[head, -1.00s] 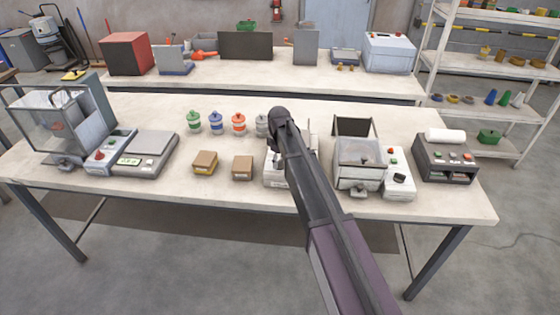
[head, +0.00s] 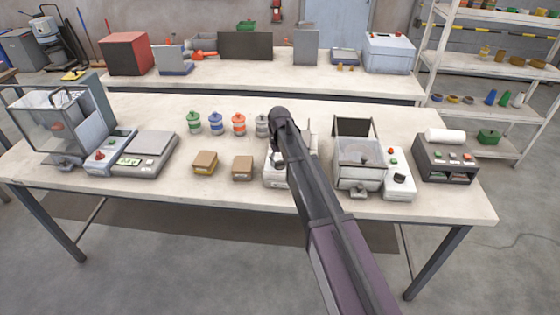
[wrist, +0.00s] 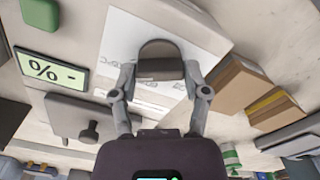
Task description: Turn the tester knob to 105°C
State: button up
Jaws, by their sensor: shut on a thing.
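The tester is a white unit (head: 274,177) on the front bench, mostly hidden behind my arm in the head view. In the wrist view its white panel (wrist: 118,48) carries a dark round-ended knob (wrist: 160,52) with pale printed marks beside it, too blurred to read. My gripper (wrist: 160,70) is shut on the knob, one finger on each side. A green display (wrist: 53,73) shows "% -". I cannot read which mark the knob points to.
Two brown boxes (head: 204,162) (head: 242,167) stand left of the tester. Several colored jars (head: 216,123) stand behind. A scale (head: 147,153) is further left. A clear-sided machine (head: 358,165) and a dark unit (head: 445,158) stand to the right. The bench front strip is clear.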

dwell(0.3)
jog(key=o, duration=1.2)
jog(key=shift+c, duration=0.2)
